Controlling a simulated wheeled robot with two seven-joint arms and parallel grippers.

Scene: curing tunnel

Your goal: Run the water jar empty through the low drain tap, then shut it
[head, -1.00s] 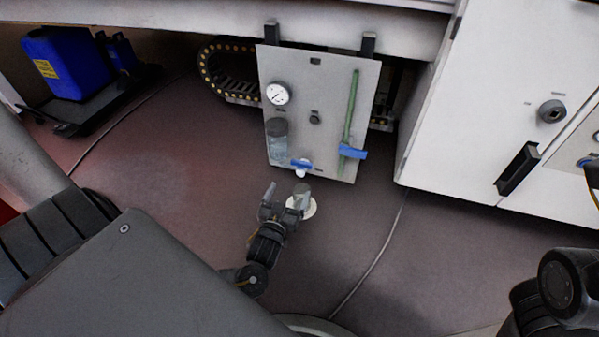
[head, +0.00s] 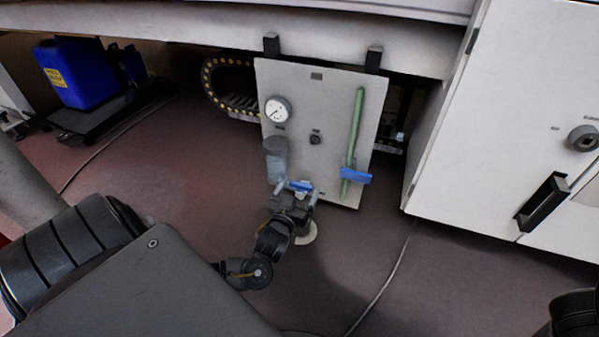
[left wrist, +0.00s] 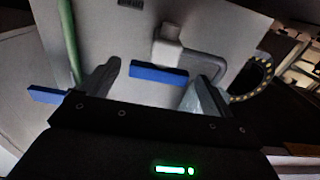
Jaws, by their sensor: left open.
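The water jar (head: 276,162), a clear cylinder with a grey top, is fixed low on the left of a grey panel (head: 326,101). Below it is the low drain tap with a blue lever (head: 300,186), lying roughly crosswise. My left gripper (head: 297,191) is open, its fingers on either side of this lever. In the left wrist view the lever (left wrist: 158,74) shows between the spread fingers, apart from both, with the pale tap body (left wrist: 185,56) behind it. The water level is hard to make out. My right gripper is out of view.
A green tube (head: 354,125) with a second blue lever (head: 356,176) runs down the panel's right side. A pressure gauge (head: 278,110) sits above the jar. A white round piece (head: 306,234) is on the floor below. A white cabinet (head: 475,130) stands right.

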